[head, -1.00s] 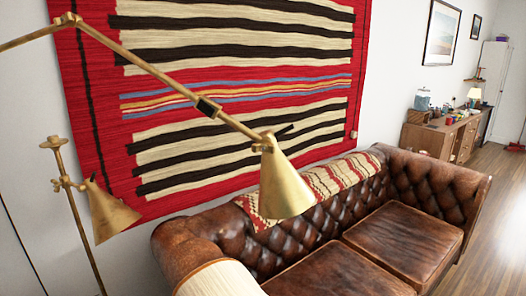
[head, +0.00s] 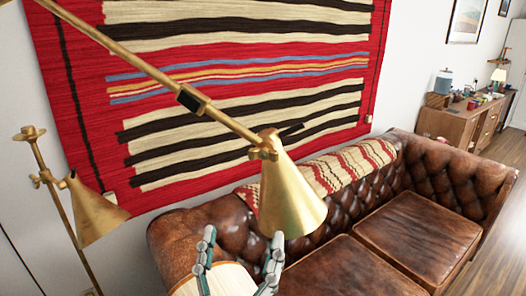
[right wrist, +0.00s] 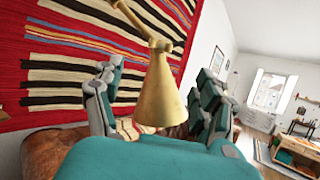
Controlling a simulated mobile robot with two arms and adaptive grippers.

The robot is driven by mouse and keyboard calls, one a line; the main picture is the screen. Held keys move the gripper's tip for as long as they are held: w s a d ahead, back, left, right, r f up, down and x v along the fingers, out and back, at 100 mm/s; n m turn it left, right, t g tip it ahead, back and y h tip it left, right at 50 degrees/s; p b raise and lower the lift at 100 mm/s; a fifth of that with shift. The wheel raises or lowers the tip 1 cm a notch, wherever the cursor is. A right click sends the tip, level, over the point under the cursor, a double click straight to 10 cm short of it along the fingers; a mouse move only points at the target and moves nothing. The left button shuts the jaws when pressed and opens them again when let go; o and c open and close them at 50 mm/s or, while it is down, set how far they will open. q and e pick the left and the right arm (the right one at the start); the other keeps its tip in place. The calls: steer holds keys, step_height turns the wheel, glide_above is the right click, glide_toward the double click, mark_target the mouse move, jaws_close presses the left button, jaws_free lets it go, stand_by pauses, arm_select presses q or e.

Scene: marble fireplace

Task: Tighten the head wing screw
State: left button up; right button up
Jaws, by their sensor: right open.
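A brass floor lamp's upper cone shade (head: 292,195) hangs from a long brass arm (head: 130,52) in front of the sofa. The small brass joint with the head wing screw (head: 263,151) is at the shade's top; the screw's exact shape is too small to tell. My right gripper (head: 242,248) is open and empty, below and left of the shade in the head view. In the right wrist view the shade (right wrist: 160,97) stands between the spread fingers of my right gripper (right wrist: 159,75), farther away, with the joint (right wrist: 160,44) above it. My left gripper is not in view.
A second, lower brass shade (head: 95,210) on the lamp's stand is at the left. A brown leather sofa (head: 400,225) with a patterned throw (head: 340,168) fills the lower right. A striped rug (head: 230,70) hangs on the wall behind. A wooden desk (head: 465,125) is far right.

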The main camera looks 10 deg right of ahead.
mark_target(263, 159)
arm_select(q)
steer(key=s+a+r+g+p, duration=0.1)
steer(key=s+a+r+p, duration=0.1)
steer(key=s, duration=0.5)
arm_select(e)
steer(key=p+x, duration=0.2)
steer(key=x, duration=1.1)
steer(key=shift+s, duration=0.1)
steer(key=shift+f+p+x, duration=0.1)
steer(key=shift+p+x, duration=0.1)
steer(key=shift+x, duration=0.45)
steer(key=shift+f+p+x, duration=0.15)
steer(key=shift+x, duration=0.45)
steer(key=shift+r, duration=0.1)
steer(key=c, duration=1)
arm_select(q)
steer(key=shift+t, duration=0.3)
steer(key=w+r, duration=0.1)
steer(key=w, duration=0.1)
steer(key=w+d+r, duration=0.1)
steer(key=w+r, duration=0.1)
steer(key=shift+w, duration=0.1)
arm_select(e)
steer(key=shift+c, duration=0.9)
